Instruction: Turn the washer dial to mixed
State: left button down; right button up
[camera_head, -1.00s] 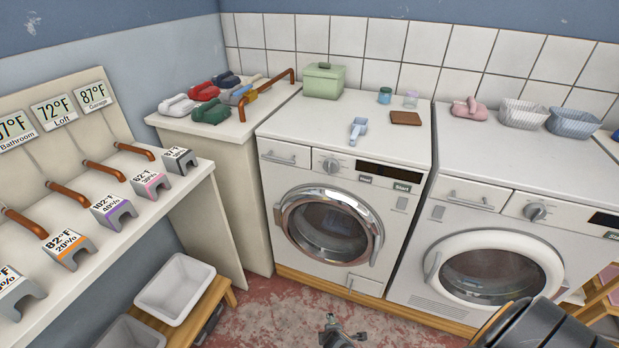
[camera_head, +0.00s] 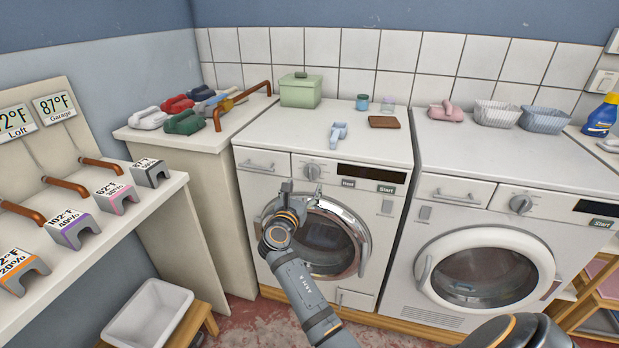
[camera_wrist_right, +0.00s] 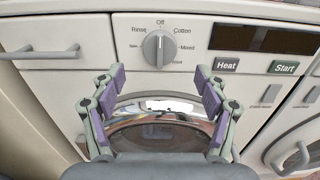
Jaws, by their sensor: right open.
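The washer (camera_head: 262,215) with the chrome-ringed door stands left of the other machine. Its round grey dial (camera_head: 312,171) is on the front panel, left of the dark display. In the right wrist view the dial (camera_wrist_right: 158,46) has its grip bar upright, in line with "Off". "Cotton" and "Mixed" are printed to its right, "Rinse" and "Spin" to its left. My right gripper (camera_head: 287,188) is open and empty in front of the washer, below and left of the dial in the head view. In the right wrist view its fingers (camera_wrist_right: 160,82) are spread below the dial, apart from it.
Heat (camera_wrist_right: 226,65) and Start (camera_wrist_right: 284,68) buttons sit right of the dial. The drawer handle (camera_head: 257,165) is left of it. A blue scoop (camera_head: 339,133) lies on the washer top. A second machine (camera_head: 430,215) stands to the right.

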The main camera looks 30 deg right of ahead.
aim_at(310, 175)
jog(key=x, duration=0.7)
jog(key=shift+f, duration=0.1)
jog(key=c, duration=1.2)
jog(key=shift+o, duration=0.2)
